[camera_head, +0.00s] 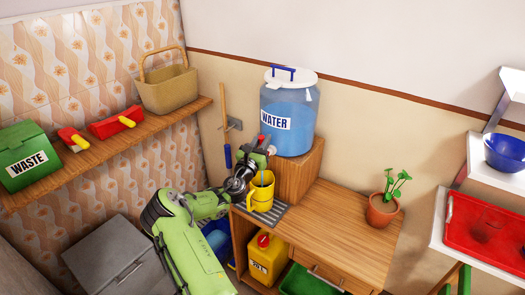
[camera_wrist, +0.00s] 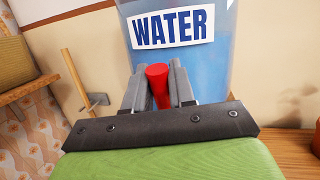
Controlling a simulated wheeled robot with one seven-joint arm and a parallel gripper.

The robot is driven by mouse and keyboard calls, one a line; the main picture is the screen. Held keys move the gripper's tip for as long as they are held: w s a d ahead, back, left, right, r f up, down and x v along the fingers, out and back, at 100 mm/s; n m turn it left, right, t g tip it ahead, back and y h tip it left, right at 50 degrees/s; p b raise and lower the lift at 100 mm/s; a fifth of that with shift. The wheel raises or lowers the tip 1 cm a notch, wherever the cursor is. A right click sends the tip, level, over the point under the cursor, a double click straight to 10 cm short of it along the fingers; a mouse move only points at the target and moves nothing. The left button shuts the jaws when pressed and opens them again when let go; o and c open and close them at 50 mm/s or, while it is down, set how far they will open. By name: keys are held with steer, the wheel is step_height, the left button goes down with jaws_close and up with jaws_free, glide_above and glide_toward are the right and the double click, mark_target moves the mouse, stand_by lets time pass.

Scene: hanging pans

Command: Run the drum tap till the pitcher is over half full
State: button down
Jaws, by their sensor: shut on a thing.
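The water drum (camera_head: 289,112) is a clear blue container with a white lid and a WATER label, standing on a wooden box. Its label and lower body also show in the wrist view (camera_wrist: 200,55). My gripper (camera_head: 266,143) is at the drum's lower front, shut on the red tap handle (camera_wrist: 158,82), which sits between both fingers. The yellow pitcher (camera_head: 260,193) stands upright below the tap on a grey slatted mat. A thin bluish stream (camera_head: 263,178) seems to fall into the pitcher. The water level inside the pitcher cannot be made out.
A potted plant (camera_head: 383,208) stands on the wooden counter (camera_head: 335,225), which is clear between plant and mat. A yellow canister (camera_head: 267,258) is below. A shelf at left holds a basket (camera_head: 168,88) and a green WASTE bin (camera_head: 28,157). A red tray (camera_head: 485,235) is at right.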

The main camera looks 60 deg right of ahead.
steer(key=h+b, duration=0.1)
steer(key=b, duration=0.2)
steer(key=a+f+n+h+b, duration=0.1)
steer(key=h+b, duration=0.1)
steer(key=b, duration=0.1)
steer(key=a+t+h+b, duration=0.1)
steer(key=b, duration=0.2)
steer(key=shift+w+a+f+n+h+b, duration=0.25)
steer(key=shift+n+h+b, duration=0.1)
steer(key=shift+n+h, duration=0.05)
steer(key=shift+r, duration=0.1)
steer(key=c, duration=1.1)
jaws_free()
steer(key=v, duration=1.6)
steer(key=shift+s+d+p, duration=0.1)
steer(key=shift+p, duration=0.2)
steer(key=shift+c, duration=0.2)
